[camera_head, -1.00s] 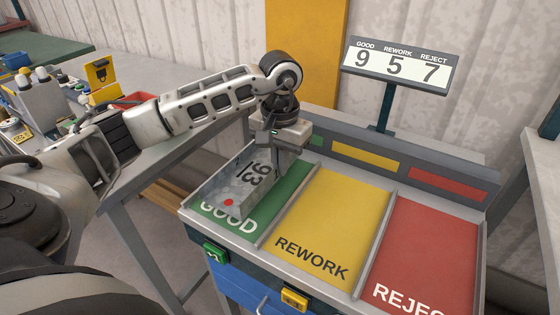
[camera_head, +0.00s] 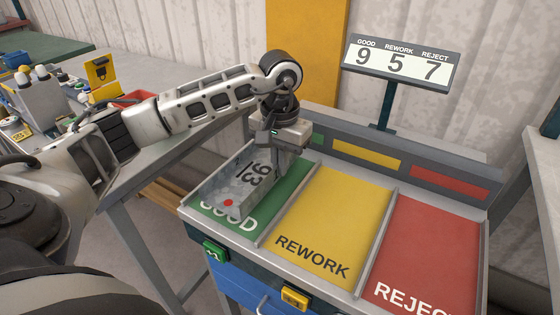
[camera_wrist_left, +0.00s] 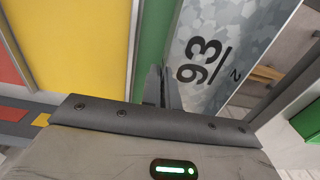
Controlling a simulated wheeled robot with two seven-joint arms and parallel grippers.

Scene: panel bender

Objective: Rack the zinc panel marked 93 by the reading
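The grey zinc panel (camera_head: 233,188), marked 93, is held steeply over the green GOOD bay (camera_head: 285,203) and hides part of its lettering. A red dot shows near the panel's lower corner. My left gripper (camera_head: 286,165) is at the panel's right end, its fingers close together at the panel's edge. In the left wrist view, the panel (camera_wrist_left: 235,50) runs along the right of the finger pair (camera_wrist_left: 161,88), with its 93 and a small 2 readable. I cannot tell if its lower edge touches the bay floor. My right gripper is out of view.
The display (camera_head: 400,65) reads GOOD 9, REWORK 5, REJECT 7. The yellow REWORK bay (camera_head: 335,220) and red REJECT bay (camera_head: 430,250) are empty. Raised dividers separate the bays. A grey bench (camera_head: 170,85) with a red tray (camera_head: 133,98) stands to the left.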

